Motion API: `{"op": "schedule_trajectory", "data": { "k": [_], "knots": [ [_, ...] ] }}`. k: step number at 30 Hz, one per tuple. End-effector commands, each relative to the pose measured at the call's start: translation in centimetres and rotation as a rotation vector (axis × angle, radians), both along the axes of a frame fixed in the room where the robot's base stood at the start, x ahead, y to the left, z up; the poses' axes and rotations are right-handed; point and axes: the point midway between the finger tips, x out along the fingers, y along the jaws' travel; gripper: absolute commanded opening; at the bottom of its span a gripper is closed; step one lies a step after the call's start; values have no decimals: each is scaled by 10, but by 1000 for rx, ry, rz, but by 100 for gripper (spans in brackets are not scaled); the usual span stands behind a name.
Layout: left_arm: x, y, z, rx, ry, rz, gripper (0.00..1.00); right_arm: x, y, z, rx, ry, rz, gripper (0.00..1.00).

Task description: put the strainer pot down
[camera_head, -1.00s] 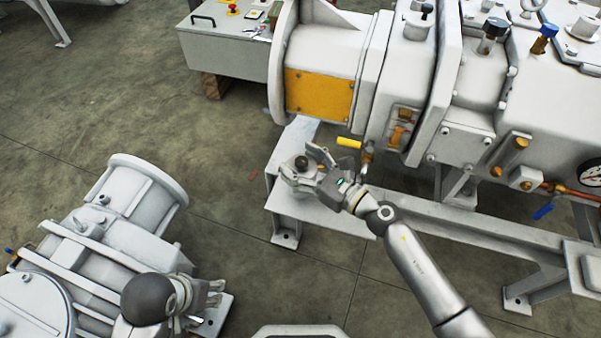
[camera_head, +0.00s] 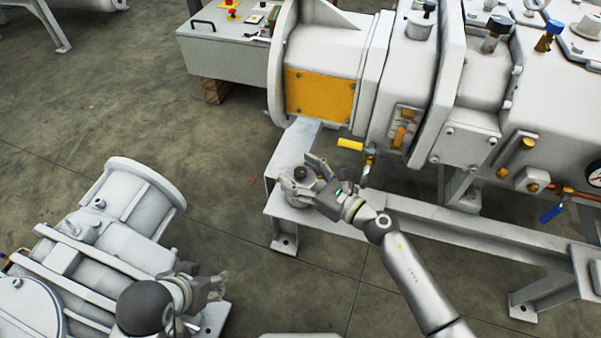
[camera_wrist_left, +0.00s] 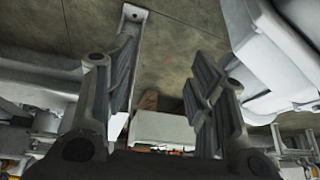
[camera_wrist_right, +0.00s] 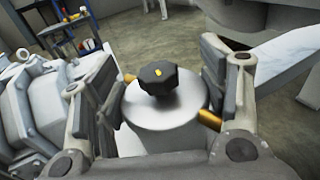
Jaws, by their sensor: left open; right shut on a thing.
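The strainer pot (camera_wrist_right: 165,118) is a grey metal cylinder with a black knob on its lid and brass stubs at its sides. It fills the middle of the right wrist view, between the fingers of my right gripper (camera_wrist_right: 160,100), which is shut on it. In the head view the pot (camera_head: 299,185) is at the left end of the grey steel frame (camera_head: 415,232), held by my right gripper (camera_head: 312,180). I cannot tell whether its base touches the frame. My left gripper (camera_head: 218,287) is open and empty at the lower left; its fingers (camera_wrist_left: 160,95) are spread in the left wrist view.
A large vacuum machine (camera_head: 465,75) with a yellow panel and a yellow-handled valve (camera_head: 350,144) stands behind the pot. A second pump unit (camera_head: 110,225) is at the lower left. A control box (camera_head: 225,55) is at the back.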

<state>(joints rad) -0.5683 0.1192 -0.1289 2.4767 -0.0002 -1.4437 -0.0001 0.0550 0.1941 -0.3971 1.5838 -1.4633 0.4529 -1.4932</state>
Motion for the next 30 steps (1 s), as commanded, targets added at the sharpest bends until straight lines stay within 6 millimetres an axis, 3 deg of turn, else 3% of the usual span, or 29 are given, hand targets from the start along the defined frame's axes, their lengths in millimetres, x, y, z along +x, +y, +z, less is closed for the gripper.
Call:
{"op": "schedule_trajectory", "data": {
  "k": [3,4,8,20,23,30],
  "knots": [
    [3,-1,1,-3,-16,0,51,1,0,1,2,-3,0,7],
    [4,-1,1,-3,-20,-1,51,0,0,0,0,0,0,71],
    [4,-1,1,-4,-20,-1,51,0,0,0,0,0,0,88],
    [3,-1,2,-4,-14,-2,51,0,0,0,0,0,0,89],
    [-5,0,-1,3,30,0,51,0,0,3,0,0,0,89],
    [-13,3,-4,10,60,4,51,-34,-38,2,-3,3,-2,89]
  ]
}}
